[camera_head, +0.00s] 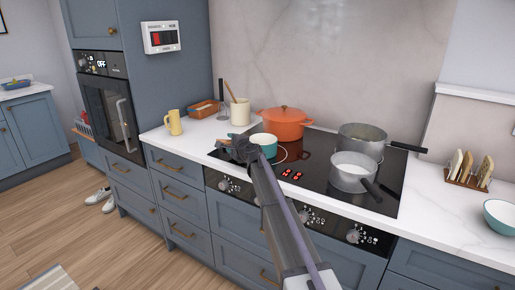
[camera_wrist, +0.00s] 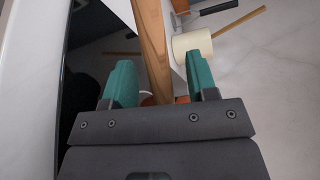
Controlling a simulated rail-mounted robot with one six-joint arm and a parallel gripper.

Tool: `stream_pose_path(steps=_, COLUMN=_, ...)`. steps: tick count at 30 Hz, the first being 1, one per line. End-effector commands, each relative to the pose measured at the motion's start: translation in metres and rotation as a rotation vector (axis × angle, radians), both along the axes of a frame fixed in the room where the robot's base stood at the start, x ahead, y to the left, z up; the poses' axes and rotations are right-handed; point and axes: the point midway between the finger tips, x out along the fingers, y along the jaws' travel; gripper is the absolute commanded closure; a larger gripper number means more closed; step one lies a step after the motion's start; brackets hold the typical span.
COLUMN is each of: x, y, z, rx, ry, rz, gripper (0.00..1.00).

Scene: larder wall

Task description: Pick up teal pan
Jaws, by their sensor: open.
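The teal pan (camera_head: 264,142) stands at the left front of the black hob, with its pale inside showing and its near side hidden behind my arm. My gripper (camera_head: 236,146) is just left of the pan, over the hob's left edge. In the wrist view my gripper (camera_wrist: 161,75) is open, with its two teal fingers apart. A wooden bar (camera_wrist: 152,45), which looks like the pan's handle, runs between the fingers with gaps on both sides. A brown end (camera_head: 222,142) shows beside my gripper in the head view.
An orange lidded pot (camera_head: 284,123) stands behind the pan. Two grey pans, a rear one (camera_head: 364,139) and a front one (camera_head: 351,172), stand to the right. A cream crock (camera_head: 240,112) with utensils and a yellow mug (camera_head: 174,123) are on the left counter.

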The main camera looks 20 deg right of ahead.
Motion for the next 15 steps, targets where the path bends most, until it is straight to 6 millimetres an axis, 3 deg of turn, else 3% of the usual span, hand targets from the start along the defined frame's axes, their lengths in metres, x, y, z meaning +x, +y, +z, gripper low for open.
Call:
stream_pose_path(steps=2, x=0.0087, y=0.0021, z=-0.0021, rx=-0.001, ry=0.0, rz=0.0, gripper=0.47)
stream_pose_path(steps=7, x=0.0073, y=0.0024, z=-0.0016, rx=-0.001, ry=0.0, rz=0.0, gripper=0.47)
stream_pose_path(steps=15, x=0.0071, y=0.0023, z=-0.0015, rx=-0.001, ry=0.0, rz=0.0, gripper=0.72)
